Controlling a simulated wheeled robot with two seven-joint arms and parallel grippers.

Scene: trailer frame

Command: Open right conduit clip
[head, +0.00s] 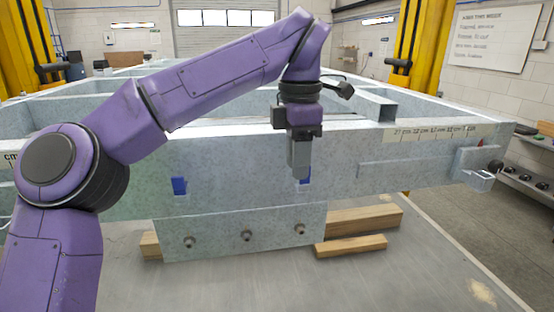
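Two small blue clips are on the front face of the grey metal trailer frame (250,185). The left blue clip (179,186) is in plain view. The right conduit clip (308,176) is mostly hidden behind my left gripper's fingers, with only a blue edge showing. My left gripper (300,172) points down in front of the frame, its fingertips overlapping the right clip in the picture. The fingers look like one grey block from here, so I cannot tell whether they are open or shut, or whether they touch the clip. My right gripper is out of view.
A metal plate (215,228) with bolts hangs below the clips. Wooden blocks (352,246) lie under it on the grey table (400,280). A metal bracket (478,163) sticks out at the frame's right end. Yellow posts (408,45) stand behind.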

